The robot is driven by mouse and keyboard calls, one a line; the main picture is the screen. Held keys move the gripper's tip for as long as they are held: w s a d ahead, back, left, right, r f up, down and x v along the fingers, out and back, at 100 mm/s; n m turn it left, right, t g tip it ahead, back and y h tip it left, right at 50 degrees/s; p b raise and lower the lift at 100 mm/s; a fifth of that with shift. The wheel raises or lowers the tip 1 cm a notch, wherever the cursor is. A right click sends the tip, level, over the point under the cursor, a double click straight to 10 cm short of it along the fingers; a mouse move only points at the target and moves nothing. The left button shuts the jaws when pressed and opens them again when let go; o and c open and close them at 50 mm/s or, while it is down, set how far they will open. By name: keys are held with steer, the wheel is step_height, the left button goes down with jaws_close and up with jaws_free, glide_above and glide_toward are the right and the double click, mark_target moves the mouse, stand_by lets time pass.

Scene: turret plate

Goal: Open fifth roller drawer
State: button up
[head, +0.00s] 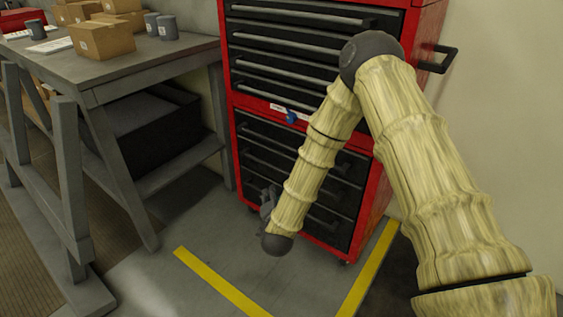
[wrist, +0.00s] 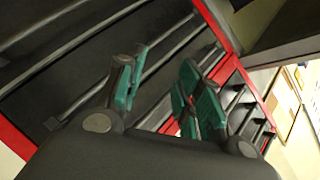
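The red roller cabinet (head: 378,190) stands in the middle of the head view, with dark drawers and long bar handles. The upper drawers (head: 290,58) have light bars; the lower drawers (head: 262,140) have dark bars. All visible drawers look closed. My arm covers part of the front. My gripper (head: 267,198) is low, in front of the left side of the lower drawers. In the wrist view my gripper (wrist: 163,68) has its teal fingertips spread apart, facing a drawer front with slanted bar handles (wrist: 172,62). I cannot tell whether a fingertip touches a bar.
A grey workbench (head: 120,72) with cardboard boxes (head: 103,38) and dark cups (head: 167,27) stands left of the cabinet. A black bin (head: 150,130) sits below it. Yellow tape (head: 215,280) marks the floor. A side handle (head: 447,58) sticks out at the cabinet's right.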

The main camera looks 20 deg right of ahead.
steer(key=w+d+r+m+t+h+b, duration=0.1)
steer(key=w+d+r+m+h+b, duration=0.2)
steer(key=w+b, duration=0.4)
steer(key=w+d+r+m+t+h+b, duration=0.1)
steer(key=w+d+r+m+h+b, duration=0.2)
steer(key=w+d+m+b, duration=0.2)
steer(key=w+m+b, duration=0.1)
steer(key=w+b, duration=0.2)
steer(key=w, duration=0.3)
steer(key=shift+d+r+t, duration=0.15)
steer(key=shift+r+t, duration=0.2)
steer(key=shift+t, duration=0.05)
steer(key=shift+w, duration=0.1)
jaws_close()
